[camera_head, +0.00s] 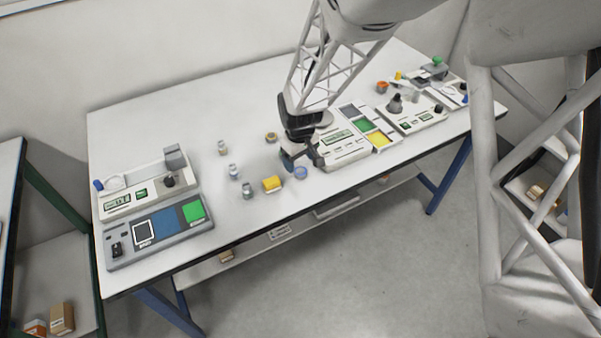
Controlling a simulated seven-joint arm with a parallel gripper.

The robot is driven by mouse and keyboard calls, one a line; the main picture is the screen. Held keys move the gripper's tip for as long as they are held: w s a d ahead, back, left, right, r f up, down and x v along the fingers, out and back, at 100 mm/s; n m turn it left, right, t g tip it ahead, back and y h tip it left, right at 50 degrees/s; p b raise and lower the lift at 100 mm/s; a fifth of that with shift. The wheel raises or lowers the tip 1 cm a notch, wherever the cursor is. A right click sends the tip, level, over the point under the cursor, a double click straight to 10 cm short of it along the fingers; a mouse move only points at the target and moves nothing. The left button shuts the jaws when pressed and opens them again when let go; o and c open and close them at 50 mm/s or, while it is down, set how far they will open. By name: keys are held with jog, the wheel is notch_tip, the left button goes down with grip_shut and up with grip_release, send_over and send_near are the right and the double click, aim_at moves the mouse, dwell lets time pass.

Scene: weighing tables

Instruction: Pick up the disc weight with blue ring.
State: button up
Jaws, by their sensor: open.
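The disc weight with the blue ring (301,173) is small and lies on the white table near its front edge. Its blue ring shows, but fine detail is too small to tell. My gripper (302,161) points down just above and behind the disc in the picture, with a finger to either side. The fingers are apart and nothing shows between them. I cannot tell how high the fingertips are above the table, or whether they touch the disc.
A scale (345,148) is close on the right. Another scale (148,190) is at the left end. The front edge (310,193) is near.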

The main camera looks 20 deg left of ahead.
aim_at(300, 171)
jog(key=shift+d+f, duration=0.1)
jog(key=shift+f, duration=2)
jog(key=c, duration=1.1)
jog(key=shift+r, duration=0.15)
jog(key=shift+r, duration=0.75)
notch_tip(300, 171, up, 2)
jog(key=shift+r, duration=0.1)
jog(key=s+d, duration=0.3)
jog(key=s, duration=0.1)
jog(key=s+d, duration=0.2)
jog(key=s, duration=0.3)
jog(key=s+d+r, duration=0.1)
jog(key=s+d, duration=0.2)
jog(key=s, duration=0.1)
jog(key=shift+s+d, duration=0.3)
